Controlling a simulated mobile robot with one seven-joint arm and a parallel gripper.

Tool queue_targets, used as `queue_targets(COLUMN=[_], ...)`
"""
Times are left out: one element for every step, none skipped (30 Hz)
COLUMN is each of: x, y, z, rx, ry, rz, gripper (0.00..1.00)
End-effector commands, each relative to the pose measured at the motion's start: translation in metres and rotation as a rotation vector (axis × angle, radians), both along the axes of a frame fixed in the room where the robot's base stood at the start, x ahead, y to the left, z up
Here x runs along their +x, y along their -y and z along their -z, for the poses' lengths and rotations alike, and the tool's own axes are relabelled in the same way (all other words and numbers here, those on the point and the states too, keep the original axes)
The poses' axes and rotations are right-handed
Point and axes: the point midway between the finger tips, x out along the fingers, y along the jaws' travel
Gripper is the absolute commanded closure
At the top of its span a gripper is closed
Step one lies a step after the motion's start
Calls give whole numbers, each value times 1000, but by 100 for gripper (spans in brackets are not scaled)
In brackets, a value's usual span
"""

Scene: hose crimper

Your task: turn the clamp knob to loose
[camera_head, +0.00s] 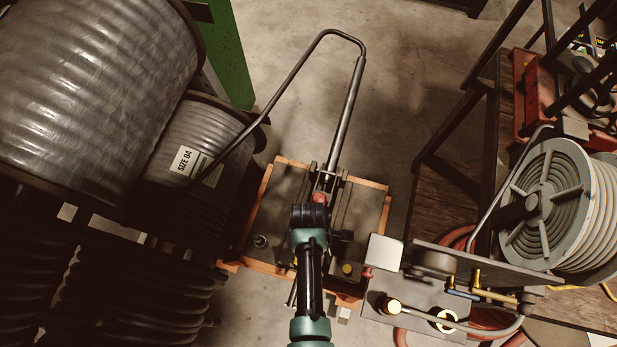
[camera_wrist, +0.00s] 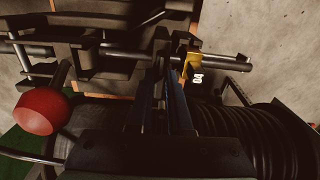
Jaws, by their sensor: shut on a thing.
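The crimper stands on an orange-edged plate (camera_head: 377,209), with a long bent metal lever (camera_head: 347,110) reaching up and back. A red ball (camera_head: 319,197) sits near the lever's base; a red ball also shows at the left in the wrist view (camera_wrist: 42,112). My gripper (camera_wrist: 173,72) points down into the crimper, its narrow fingers close together and shut on a small dark part, which I take for the clamp knob. That part is mostly hidden by the fingers, so its setting cannot be read. A yellow piece (camera_wrist: 191,64) is just right of the fingertips, by a metal rod (camera_wrist: 224,57).
Large hose reels (camera_head: 90,90) crowd the left, one labelled SIZE 04 (camera_head: 187,163). Black ridged hose coils (camera_head: 140,295) lie below them. Bare floor (camera_head: 270,50) lies behind.

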Motion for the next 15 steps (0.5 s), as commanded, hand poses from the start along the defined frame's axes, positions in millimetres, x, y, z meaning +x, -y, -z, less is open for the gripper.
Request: queue_targets(x=[2,2,2,2,2,1,1,1,1,1,1,1,0,0,0], y=[-1,-1,-1,-1,-1,-1,-1,-1,-1,0,-1,0,0,0,0], z=[-1,-1,-1,-1,-1,-1,-1,-1,-1,0,0,0,0,0,-1], rx=[2,2,2,1,1,1,1,0,0,0,1,1,1,0,0], ry=[5,5,5,3,3,3,3,2,2,2,1,1,1,1,1], rz=[-4,-4,-4,-4,-3,-3,-3,-2,-2,-2,-2,-1,-1,-1,-1], gripper=[100,79,72,66,61,54,52,52,52,52,52,52,52,52,52])
